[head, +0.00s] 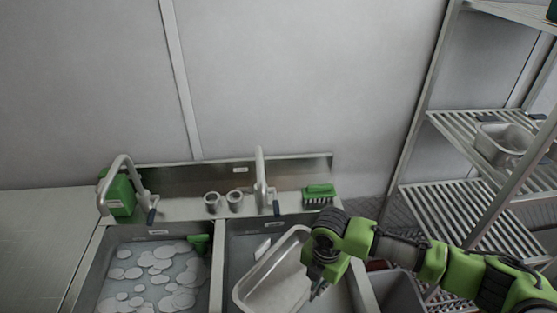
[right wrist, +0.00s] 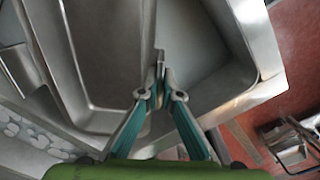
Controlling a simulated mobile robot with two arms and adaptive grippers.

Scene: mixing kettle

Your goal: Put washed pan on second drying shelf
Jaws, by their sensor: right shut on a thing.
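A rectangular metal pan (head: 278,278) lies tilted in the right sink basin (head: 237,250), partly hidden behind my right gripper (head: 319,288). In the right wrist view the pan (right wrist: 100,60) fills the left and middle. My right gripper's teal fingers (right wrist: 159,75) are shut on the pan's rim there. A metal drying rack with slatted shelves stands at the right: one slatted shelf (head: 452,128) is at mid height, another (head: 425,203) is below it. My left gripper is in neither view.
Another metal pan (head: 497,143) sits on the mid-height shelf. The left basin (head: 112,240) holds foamy water. A faucet (head: 260,180), two cups and a green brush (head: 319,190) stand along the sink's back ledge. The rack's upright (head: 425,90) borders the shelves.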

